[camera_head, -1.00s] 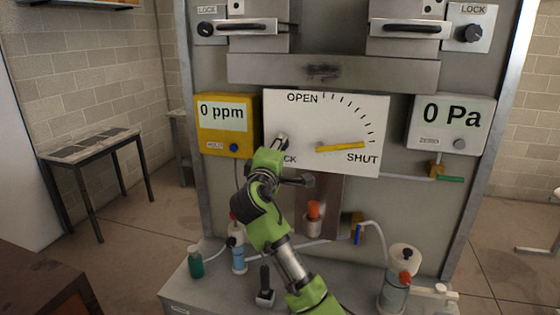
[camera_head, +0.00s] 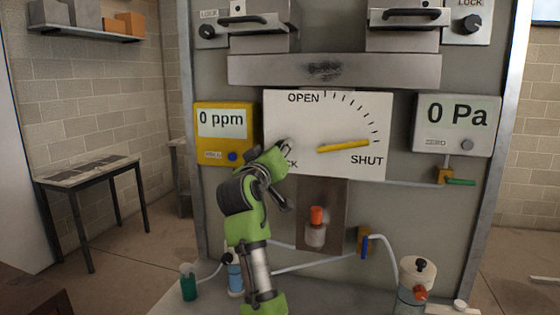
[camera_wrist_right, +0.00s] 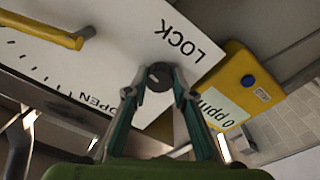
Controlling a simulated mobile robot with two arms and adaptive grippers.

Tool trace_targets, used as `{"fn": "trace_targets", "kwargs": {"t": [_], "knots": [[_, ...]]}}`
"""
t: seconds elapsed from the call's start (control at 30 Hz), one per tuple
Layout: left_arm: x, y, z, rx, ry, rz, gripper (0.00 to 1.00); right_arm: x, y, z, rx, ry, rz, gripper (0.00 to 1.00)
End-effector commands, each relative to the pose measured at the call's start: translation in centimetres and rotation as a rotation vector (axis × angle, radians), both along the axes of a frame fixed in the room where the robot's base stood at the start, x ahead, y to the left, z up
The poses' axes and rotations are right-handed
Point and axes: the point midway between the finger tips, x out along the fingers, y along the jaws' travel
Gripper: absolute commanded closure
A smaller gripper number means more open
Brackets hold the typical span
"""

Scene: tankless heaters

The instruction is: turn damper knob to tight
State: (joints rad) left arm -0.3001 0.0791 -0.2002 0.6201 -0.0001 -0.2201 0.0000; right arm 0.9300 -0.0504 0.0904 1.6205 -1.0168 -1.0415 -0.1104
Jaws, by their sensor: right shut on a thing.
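The damper panel (camera_head: 330,105) is a white plate marked OPEN, SHUT and LOCK, with a yellow pointer handle (camera_head: 343,145) lying close to SHUT. The handle also shows at the upper left in the right wrist view (camera_wrist_right: 45,30). The dark round knob (camera_wrist_right: 158,75) beside the word LOCK has a small light mark on its face. My right gripper (camera_head: 286,148) is at the plate's lower left and covers most of the knob in the head view. In the right wrist view its fingers (camera_wrist_right: 157,88) are shut on the knob from both sides. My left gripper is not in view.
A yellow 0 ppm meter (camera_head: 222,150) is close left of my right gripper. A 0 Pa meter (camera_head: 455,120) is at the right. Below stand an orange-capped part (camera_head: 316,215), tubing and bottles (camera_head: 415,275). A table (camera_head: 85,165) stands at the left.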

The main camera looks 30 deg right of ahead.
Motion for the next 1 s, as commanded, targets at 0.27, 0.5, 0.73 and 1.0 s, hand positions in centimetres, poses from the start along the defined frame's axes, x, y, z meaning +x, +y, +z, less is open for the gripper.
{"fn": "trace_targets", "kwargs": {"t": [0.27,0.5,0.73,1.0], "knots": [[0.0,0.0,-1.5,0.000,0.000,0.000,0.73,0.1,0.1,-0.4,0.080,-0.084,0.001,0.98],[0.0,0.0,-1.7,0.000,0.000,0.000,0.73,0.1,0.0,-0.3,0.101,-0.109,0.001,0.98],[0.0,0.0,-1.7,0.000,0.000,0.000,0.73,0.1,0.0,-0.2,0.102,-0.111,0.000,0.98],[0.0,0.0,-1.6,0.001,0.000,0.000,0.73,0.1,0.0,-0.2,0.101,-0.110,0.000,0.59]]}}
